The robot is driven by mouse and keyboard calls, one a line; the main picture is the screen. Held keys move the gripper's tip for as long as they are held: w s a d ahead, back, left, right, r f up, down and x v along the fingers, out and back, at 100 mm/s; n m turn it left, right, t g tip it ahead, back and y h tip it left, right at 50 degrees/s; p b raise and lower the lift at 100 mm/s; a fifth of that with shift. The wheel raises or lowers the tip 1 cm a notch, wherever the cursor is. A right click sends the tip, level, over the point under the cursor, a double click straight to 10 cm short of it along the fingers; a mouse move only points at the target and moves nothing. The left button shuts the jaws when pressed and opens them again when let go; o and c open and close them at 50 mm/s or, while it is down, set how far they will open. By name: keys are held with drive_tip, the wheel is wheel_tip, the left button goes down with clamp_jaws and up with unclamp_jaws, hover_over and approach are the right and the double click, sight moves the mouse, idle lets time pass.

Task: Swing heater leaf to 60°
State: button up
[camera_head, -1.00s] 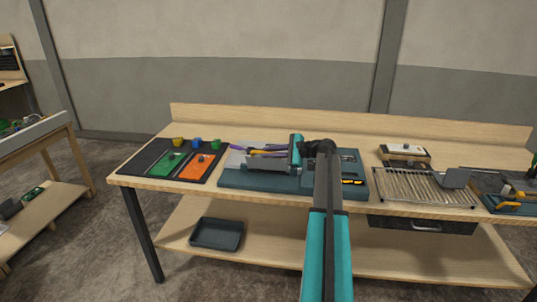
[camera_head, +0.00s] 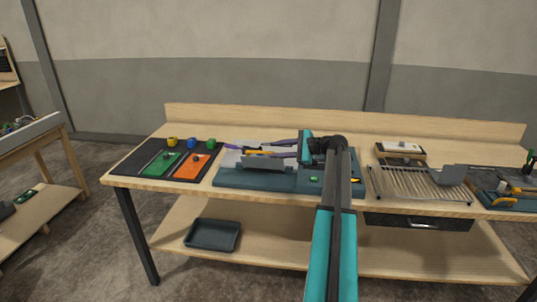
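A teal console base (camera_head: 230,181) sits in the middle of the workbench. A grey plate (camera_head: 264,164) stands tilted at its front left; it may be the heater leaf, but I cannot be sure. My arm reaches over the console from the front and bends left at the elbow. My gripper (camera_head: 262,150) is low over the console's left part, just behind the grey plate, among purple and orange pieces. Whether it touches the plate is too small to tell. Its fingers are not clear enough to show open or shut. My forearm hides part of the console's right side.
A black mat (camera_head: 133,163) with green and orange panels and small coloured knobs lies to the left. A wire rack (camera_head: 415,187) with a grey flap (camera_head: 453,175) lies to the right. A dark tray (camera_head: 213,235) rests on the lower shelf. The bench (camera_head: 290,113) has a raised back edge.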

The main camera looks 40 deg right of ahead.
drive_tip(key=b+v, duration=0.2)
drive_tip(key=v, duration=0.6)
drive_tip(key=shift+s+r, duration=0.1)
drive_tip(key=s+a+r+p, duration=0.5)
drive_tip(key=s+a+r, duration=0.1)
drive_tip(key=r, duration=0.1)
drive_tip(key=shift+a+p, duration=0.35)
drive_tip(key=shift+p, duration=0.05)
idle(1.0)
drive_tip(key=shift+w+f, duration=0.1)
idle(0.3)
